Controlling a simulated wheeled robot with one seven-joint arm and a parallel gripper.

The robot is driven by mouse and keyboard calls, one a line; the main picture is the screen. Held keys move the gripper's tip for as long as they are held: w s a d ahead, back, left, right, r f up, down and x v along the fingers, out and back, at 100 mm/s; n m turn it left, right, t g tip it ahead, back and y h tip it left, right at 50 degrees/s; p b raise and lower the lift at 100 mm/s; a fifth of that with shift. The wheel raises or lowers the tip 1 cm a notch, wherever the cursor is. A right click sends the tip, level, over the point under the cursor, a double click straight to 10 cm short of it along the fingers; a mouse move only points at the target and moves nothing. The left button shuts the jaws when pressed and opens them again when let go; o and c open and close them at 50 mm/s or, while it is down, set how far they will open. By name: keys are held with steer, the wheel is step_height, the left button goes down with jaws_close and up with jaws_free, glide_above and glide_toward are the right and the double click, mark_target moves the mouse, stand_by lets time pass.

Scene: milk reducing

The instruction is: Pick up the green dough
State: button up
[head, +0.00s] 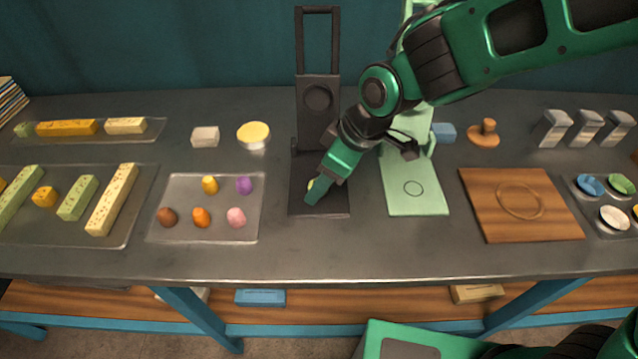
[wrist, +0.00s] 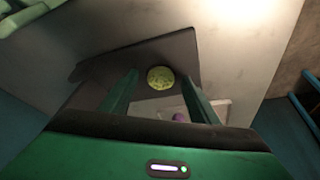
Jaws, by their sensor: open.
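The green dough (wrist: 161,78) is a small round yellow-green speckled piece lying on the dark base plate (wrist: 100,68) in the wrist view. In the head view only a sliver of the dough (head: 311,184) shows beside my finger, on the base of the dark press (head: 320,204). My gripper (head: 312,194) is low over that base. In the wrist view my gripper (wrist: 160,88) is open, with one finger on each side of the dough's position. Whether a finger touches the dough cannot be told.
A tray (head: 254,220) with several coloured dough balls stands to the left. A light green press (head: 428,202) and a wooden board (head: 560,225) are to the right. The dark press's upright plate (head: 318,125) rises behind my gripper. The table's front strip is clear.

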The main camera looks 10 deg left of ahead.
steer(key=c, duration=1.1)
steer(key=shift+c, duration=0.2)
